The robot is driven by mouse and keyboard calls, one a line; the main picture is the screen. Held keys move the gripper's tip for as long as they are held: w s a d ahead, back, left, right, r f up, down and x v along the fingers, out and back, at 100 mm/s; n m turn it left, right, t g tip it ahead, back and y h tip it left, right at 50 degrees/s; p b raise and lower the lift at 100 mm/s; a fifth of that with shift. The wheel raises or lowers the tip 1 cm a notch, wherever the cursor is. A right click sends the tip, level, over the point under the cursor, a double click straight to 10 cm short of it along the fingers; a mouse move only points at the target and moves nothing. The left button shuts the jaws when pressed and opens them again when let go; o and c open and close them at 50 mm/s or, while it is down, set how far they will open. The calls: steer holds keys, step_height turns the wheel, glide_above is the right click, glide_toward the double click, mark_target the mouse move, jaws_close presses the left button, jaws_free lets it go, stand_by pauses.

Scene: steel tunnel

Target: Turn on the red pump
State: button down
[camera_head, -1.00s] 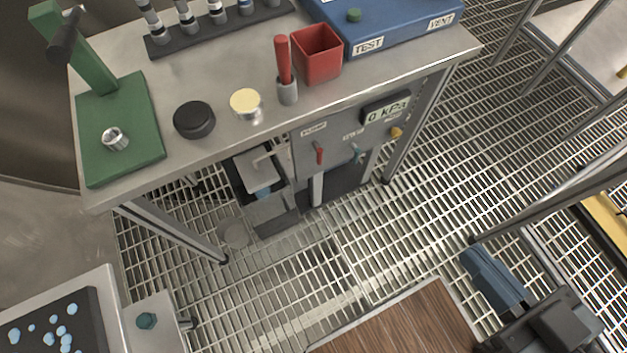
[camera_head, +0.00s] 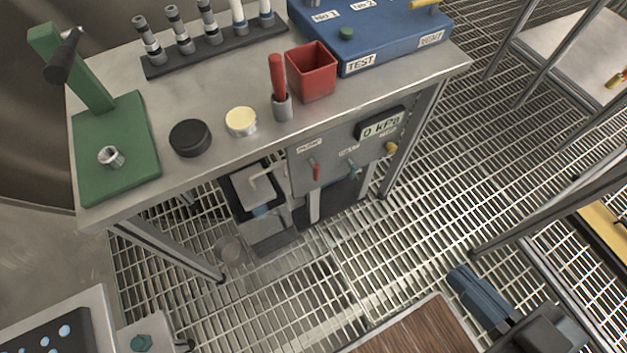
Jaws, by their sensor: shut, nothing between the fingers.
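A grey control panel (camera_head: 333,158) hangs under the front edge of the steel bench. On its left side a small red lever (camera_head: 315,171) points down below a label that seems to read PUMP. A teal lever (camera_head: 352,166) sits to its right under a blurred label. A display (camera_head: 382,123) at the panel's upper right reads 0 kPa, with a yellow knob (camera_head: 391,148) below it.
The steel bench top (camera_head: 215,100) carries a green press (camera_head: 115,150), a black puck (camera_head: 190,138), a red box (camera_head: 311,72) and a blue test unit (camera_head: 390,30). A wooden top (camera_head: 425,330) and a blue-grey block (camera_head: 480,298) are at the bottom. Open grating floor (camera_head: 400,230) lies before the panel.

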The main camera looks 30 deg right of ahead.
mark_target(314, 169)
steer(key=w+a+f+n+g+h+b, duration=0.1)
steer(key=w+a+f+n+g+b, duration=0.15)
steer(key=f, duration=0.95)
steer(key=w+a+f+n+g+b, duration=0.1)
steer(key=w+f+n+b, duration=0.25)
steer(key=f, duration=0.75)
steer(key=w+a+f+n+g+h+b, duration=0.15)
steer(key=w+f+b, duration=0.25)
steer(key=f, duration=0.8)
steer(key=w+a+f+n+t+h+b, duration=0.1)
steer(key=w+a+f+n+h+b, duration=0.15)
steer(key=w, duration=0.35)
steer(key=w+a+f+n+t+h+b, duration=0.1)
steer(key=w+t+h+b, duration=0.1)
steer(key=w+b, duration=0.35)
steer(key=w+a+r+t+h, duration=0.2)
steer(key=w+a+r+h, duration=0.1)
steer(key=w+a, duration=0.1)
steer(key=shift+w+r+b, duration=0.4)
steer(key=shift+w, duration=0.25)
steer(key=shift+w+d, duration=0.1)
steer(key=shift+d, duration=0.05)
steer(key=s+d+b+x, duration=0.1)
steer(key=d+x, duration=0.1)
steer(key=x, duration=1)
steer(key=shift+d+r, duration=0.15)
steer(key=shift+d, duration=0.2)
